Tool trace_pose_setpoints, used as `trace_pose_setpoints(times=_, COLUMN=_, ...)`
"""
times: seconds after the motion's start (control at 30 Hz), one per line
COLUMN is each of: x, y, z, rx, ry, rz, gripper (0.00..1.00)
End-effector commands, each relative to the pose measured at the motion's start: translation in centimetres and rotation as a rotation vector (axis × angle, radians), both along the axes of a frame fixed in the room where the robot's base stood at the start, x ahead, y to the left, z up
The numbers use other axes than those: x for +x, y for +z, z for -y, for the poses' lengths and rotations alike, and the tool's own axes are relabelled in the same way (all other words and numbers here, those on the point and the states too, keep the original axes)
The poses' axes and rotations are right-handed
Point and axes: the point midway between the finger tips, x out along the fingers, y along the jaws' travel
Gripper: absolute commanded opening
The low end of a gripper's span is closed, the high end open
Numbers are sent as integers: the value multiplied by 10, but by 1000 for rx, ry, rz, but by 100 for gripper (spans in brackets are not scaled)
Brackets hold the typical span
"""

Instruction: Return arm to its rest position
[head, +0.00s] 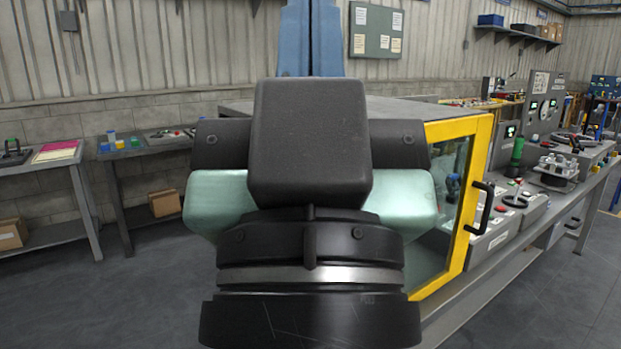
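My own arm fills the middle of the head view, with black and pale green links close to the camera. A silver ring shows low on it. My gripper is not in view, so its fingers and anything in them cannot be seen. The arm hides much of a grey machine enclosure (405,107) behind it. The enclosure's yellow-framed door (478,190), with a clear pane and a black handle (480,206), shows just right of the arm.
A long grey bench with control panels (540,108), knobs and a small rack of vials (558,166) runs along the right. Grey tables (40,165) with small items stand at the left, with cardboard boxes (164,203) below. The floor (110,300) at the left front is clear.

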Motion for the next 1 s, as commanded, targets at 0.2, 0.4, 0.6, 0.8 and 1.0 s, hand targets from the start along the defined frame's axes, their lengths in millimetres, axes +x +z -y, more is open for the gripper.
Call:
trace_pose_setpoints(times=0.2, x=0, y=86, z=0, rx=0, ry=1, rz=-1, gripper=0)
trace_pose_setpoints(times=0.4, x=0, y=144, z=0, rx=1, ry=2, rz=-1, gripper=0)
trace_pose_setpoints(times=0.6, x=0, y=178, z=-1, rx=0, ry=3, rz=-1, gripper=0)
trace_pose_setpoints(times=0.8, x=0, y=184, z=-1, rx=0, ry=3, rz=-1, gripper=0)
trace_pose_setpoints(times=1.0, x=0, y=184, z=-1, rx=0, ry=3, rz=-1, gripper=0)
